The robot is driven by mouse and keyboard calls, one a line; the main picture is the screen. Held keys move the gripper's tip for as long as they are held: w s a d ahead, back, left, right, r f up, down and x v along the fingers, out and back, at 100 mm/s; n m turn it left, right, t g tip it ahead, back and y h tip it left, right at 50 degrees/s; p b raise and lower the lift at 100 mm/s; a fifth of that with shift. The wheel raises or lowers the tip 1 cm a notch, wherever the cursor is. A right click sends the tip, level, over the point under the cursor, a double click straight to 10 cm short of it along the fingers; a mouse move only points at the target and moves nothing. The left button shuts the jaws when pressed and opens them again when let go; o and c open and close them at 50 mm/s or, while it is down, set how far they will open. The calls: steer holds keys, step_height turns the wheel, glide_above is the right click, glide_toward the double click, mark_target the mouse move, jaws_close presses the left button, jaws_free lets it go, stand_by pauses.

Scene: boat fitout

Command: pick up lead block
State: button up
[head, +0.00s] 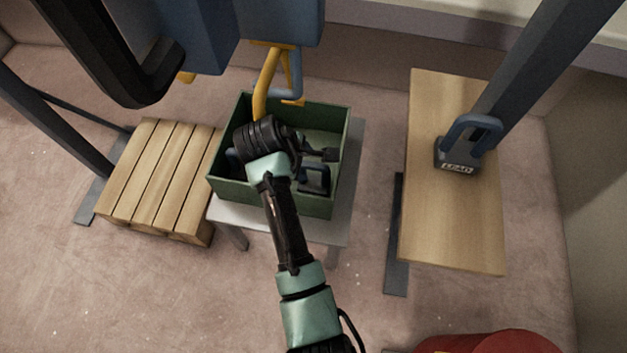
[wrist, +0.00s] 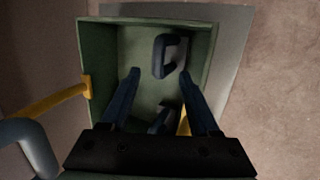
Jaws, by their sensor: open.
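A dark lead block (head: 457,158) with a blue-grey handle and a "LEAD" label sits upright on the wooden board at the right in the head view. A green crate (head: 273,197) at the centre holds similar dark handled blocks, one at its right side (head: 315,179). In the wrist view, a handled block (wrist: 168,56) lies on the floor of the crate (wrist: 99,60), beyond my fingertips, and another dark piece (wrist: 163,118) shows between my fingers. My gripper (wrist: 160,72) is open and empty, pointing down over the crate. In the head view my wrist hides part of the crate.
The crate stands on a grey stand (head: 342,222). A slatted wooden platform (head: 160,180) is at left, the wooden board (head: 450,230) at right. A yellow bracket (head: 266,82) stands by the crate's back wall. Dark posts (head: 540,75) slant overhead. A red object (head: 490,343) is at bottom right.

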mark_target(312, 166)
steer(key=b+x, duration=0.3)
steer(key=x, duration=0.3)
steer(key=shift+w+d+r, duration=0.1)
steer(key=shift+w+d, duration=0.05)
steer(key=shift+d, duration=0.05)
steer(key=shift+c, duration=0.4)
jaws_close()
stand_by(0.8)
steer(key=shift+w+r, duration=0.1)
steer(key=shift+r, duration=0.2)
